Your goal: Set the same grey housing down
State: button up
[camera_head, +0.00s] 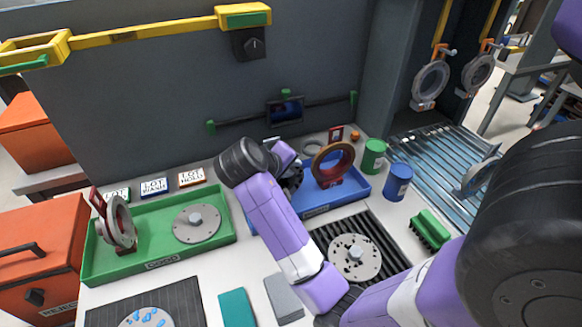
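My gripper (292,172) is over the left part of the blue tray (345,194), mostly hidden behind my purple arm. I cannot see its fingertips or whether it holds anything. Several grey ring-shaped parts are in view, and I cannot tell which is the housing meant. One with a red bracket (121,224) stands tilted in the left of the green tray (158,262). Two grey rings hang on hooks at the right (430,84) (478,72). Another grey ring (480,176) is on the roller conveyor.
A brown-red ring (344,157) stands upright in the blue tray. A grey disc (181,232) lies in the green tray. A spotted disc (354,270) lies on the black ribbed mat (322,235). Green (373,156) and blue (397,180) cans and a green brush (430,232) stand right.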

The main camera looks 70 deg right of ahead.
jog(key=o, duration=0.4)
jog(key=shift+c, duration=0.2)
jog(key=p+v, duration=0.2)
jog(key=v, duration=1)
